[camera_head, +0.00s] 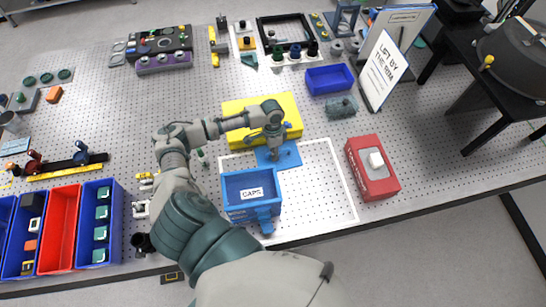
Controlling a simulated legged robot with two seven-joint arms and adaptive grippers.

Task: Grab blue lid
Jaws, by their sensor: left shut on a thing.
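The blue lid (290,160) is a flat light-blue plate just behind the open blue box labelled "CAPS" (235,185). My left gripper (274,150) reaches down onto the middle of the lid from above and is shut on it. The fingertips and part of the lid are hidden by the gripper itself. I cannot tell whether the lid is resting or slightly raised. My right gripper is not in view.
A yellow block (236,108) lies behind the lid, partly under my arm. A red box with a white top piece (371,170) stands to the right. A white-outlined area (320,195) between them is clear. Blue and red bins (62,225) stand at the left.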

